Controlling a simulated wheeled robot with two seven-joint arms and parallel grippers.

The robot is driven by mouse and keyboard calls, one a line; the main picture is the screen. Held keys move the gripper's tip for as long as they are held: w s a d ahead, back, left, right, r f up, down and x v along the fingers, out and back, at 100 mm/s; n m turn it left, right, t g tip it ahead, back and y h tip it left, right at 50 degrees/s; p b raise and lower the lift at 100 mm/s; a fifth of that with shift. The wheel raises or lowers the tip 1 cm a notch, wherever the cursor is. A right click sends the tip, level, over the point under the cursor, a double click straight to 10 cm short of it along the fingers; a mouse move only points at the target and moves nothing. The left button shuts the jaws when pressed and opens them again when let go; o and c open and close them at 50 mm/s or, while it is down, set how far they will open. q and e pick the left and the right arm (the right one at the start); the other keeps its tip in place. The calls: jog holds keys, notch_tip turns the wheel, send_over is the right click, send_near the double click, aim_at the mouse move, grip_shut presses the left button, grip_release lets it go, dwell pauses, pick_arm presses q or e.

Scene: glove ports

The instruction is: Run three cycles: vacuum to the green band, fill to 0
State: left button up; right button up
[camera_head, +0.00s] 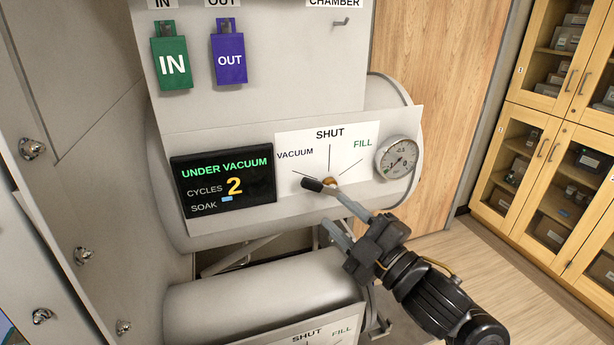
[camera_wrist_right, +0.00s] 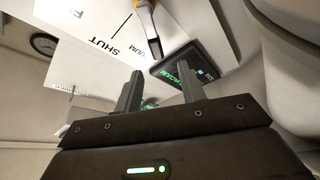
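The black-tipped valve lever (camera_head: 313,184) turns on an orange pivot on a white plate (camera_head: 290,141) marked VACUUM, SHUT and FILL. The lever points left, on the VACUUM side. The round pressure gauge (camera_head: 397,157) is right of the plate; its needle is too small to read surely. The dark display (camera_head: 222,181) reads UNDER VACUUM, CYCLES 2 and SOAK with a short blue bar. My right gripper (camera_head: 337,209) is open, its fingers just below and right of the pivot. In the wrist view, its fingers (camera_wrist_right: 158,88) are apart and empty, with the lever (camera_wrist_right: 145,18) beyond them. My left gripper is out of view.
A green IN tag (camera_head: 171,63) and a purple OUT tag (camera_head: 229,59) hang above the display. An empty hook (camera_head: 341,22) is under the CHAMBER label. A second cylinder (camera_head: 255,305) with its own plate lies below. Wooden cabinets (camera_head: 560,130) stand at right, beyond clear floor.

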aim_at(311, 187)
jog(key=p+x, duration=0.1)
jog(key=x, duration=0.5)
jog(key=p+x, duration=0.1)
jog(key=x, duration=0.2)
jog(key=shift+s+r+p, duration=0.1)
jog(key=shift+r+p, duration=0.15)
jog(key=shift+p, duration=0.1)
jog(key=shift+w+a, duration=0.15)
jog(key=shift+w, duration=0.05)
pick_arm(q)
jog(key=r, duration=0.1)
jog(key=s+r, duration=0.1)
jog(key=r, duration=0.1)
pick_arm(e)
jog(key=shift+w+a, duration=0.1)
jog(key=shift+w, duration=0.1)
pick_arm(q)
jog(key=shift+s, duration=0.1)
pick_arm(e)
grip_shut()
